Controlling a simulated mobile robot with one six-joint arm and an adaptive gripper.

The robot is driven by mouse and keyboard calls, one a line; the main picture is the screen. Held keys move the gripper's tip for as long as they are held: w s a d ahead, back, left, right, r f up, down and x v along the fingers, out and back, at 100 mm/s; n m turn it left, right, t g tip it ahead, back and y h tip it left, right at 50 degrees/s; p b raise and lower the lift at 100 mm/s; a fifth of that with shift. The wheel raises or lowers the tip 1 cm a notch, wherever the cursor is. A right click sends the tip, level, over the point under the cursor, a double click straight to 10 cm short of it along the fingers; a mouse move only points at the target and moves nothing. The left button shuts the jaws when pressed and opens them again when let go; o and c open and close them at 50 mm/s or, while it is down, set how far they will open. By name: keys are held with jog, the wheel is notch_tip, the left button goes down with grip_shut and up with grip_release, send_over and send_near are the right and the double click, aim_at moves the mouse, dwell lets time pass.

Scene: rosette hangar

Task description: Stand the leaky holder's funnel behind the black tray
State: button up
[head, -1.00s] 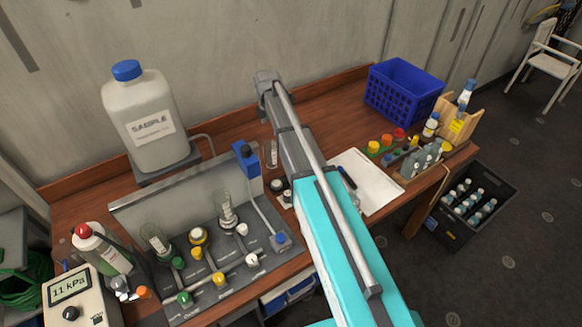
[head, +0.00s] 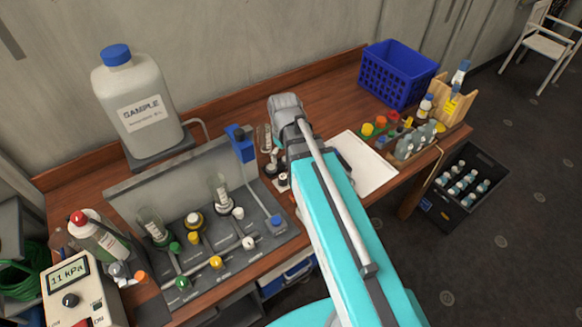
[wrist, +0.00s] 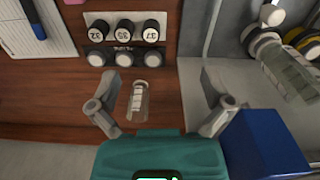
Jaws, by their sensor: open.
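Two clear funnels stand in holders on the grey manifold: one at the green valve (head: 152,228), one at the white valve (head: 221,190). The middle holder (head: 195,221), by the yellow valve, has no tall funnel. I cannot tell which holder leaks. A clear funnel also shows at the right of the wrist view (wrist: 285,68). My gripper (wrist: 161,76) is open and empty over the bench; a small clear labelled cylinder (wrist: 138,100) shows between its fingers, below them. In the head view my arm hides the fingers. A dark flat piece (head: 152,312) lies beside the gauge; I cannot tell if it is the black tray.
A large sample jug (head: 140,100) stands behind the manifold, with a blue clamp post (head: 240,143) at its right end. A blue basket (head: 397,75) stands back right; a black crate (head: 470,190) is on the floor.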

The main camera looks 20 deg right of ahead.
jog(key=s+m, duration=0.4)
jog(key=s, duration=0.1)
jog(key=shift+s+d, duration=0.15)
jog(key=shift+s, duration=0.1)
jog(key=shift+f+b, duration=1.35)
jog(key=shift+b, duration=0.05)
